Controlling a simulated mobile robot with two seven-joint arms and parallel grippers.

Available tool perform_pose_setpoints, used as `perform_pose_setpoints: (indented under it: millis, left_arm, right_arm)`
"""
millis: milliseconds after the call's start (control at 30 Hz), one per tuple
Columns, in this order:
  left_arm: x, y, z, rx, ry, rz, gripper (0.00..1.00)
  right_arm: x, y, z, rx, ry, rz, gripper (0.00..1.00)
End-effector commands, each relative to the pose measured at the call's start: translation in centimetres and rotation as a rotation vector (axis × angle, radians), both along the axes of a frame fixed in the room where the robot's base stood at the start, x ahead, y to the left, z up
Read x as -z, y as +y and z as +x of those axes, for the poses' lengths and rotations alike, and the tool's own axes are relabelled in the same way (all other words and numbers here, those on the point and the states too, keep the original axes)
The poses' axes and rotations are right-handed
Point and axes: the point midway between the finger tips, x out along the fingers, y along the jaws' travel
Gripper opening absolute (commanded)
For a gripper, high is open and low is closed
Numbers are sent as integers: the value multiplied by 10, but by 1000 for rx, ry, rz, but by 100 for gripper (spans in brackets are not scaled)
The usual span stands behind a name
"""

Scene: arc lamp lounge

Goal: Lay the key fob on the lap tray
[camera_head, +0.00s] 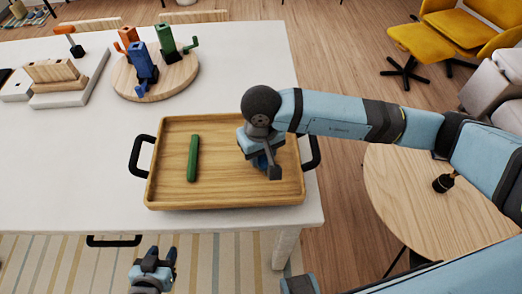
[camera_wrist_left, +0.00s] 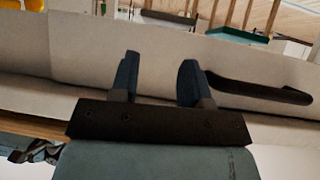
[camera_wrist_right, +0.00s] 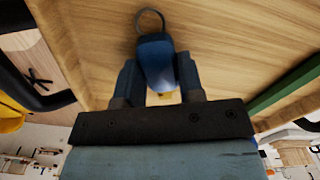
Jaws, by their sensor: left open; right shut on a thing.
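The lap tray (camera_head: 225,193) is a wooden tray with raised rims and black side handles, lying on the white table. My right gripper (camera_head: 262,165) is over the right part of the tray. In the right wrist view my right gripper (camera_wrist_right: 160,85) is shut on the key fob (camera_wrist_right: 156,58), a blue piece with a metal ring, close above the tray's wooden floor (camera_wrist_right: 220,40). I cannot tell whether the fob touches the floor. My left gripper (camera_head: 154,262) is open and empty, in front of the table's near edge; it also shows in the left wrist view (camera_wrist_left: 157,75).
A green stick (camera_head: 193,158) lies in the tray's left half. A round wooden board (camera_head: 155,80) with orange, blue and green pieces and a white block with wooden parts (camera_head: 65,82) stand behind. A round side table (camera_head: 420,200) is at right.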

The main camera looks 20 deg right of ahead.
Motion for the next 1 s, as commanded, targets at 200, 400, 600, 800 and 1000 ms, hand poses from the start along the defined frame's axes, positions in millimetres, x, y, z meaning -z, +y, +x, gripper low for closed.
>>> perform_pose_setpoints:
  millis: [200,400,600,800,1000]
  left_arm:
    - [2,0,0,0,1,0,43]
    - [7,0,-1,0,6,0,43]
    - [8,0,-1,0,7,1,43]
    - [2,0,-1,0,6,0,43]
    - [7,-1,0,1,1,0,43]
  right_arm:
    - [1,0,0,0,-1,1,12]
    - [2,0,0,0,0,1,51]
    - [2,0,0,0,0,1,61]
    - [-2,0,0,0,0,1,61]
    - [-31,0,1,-1,-6,2,61]
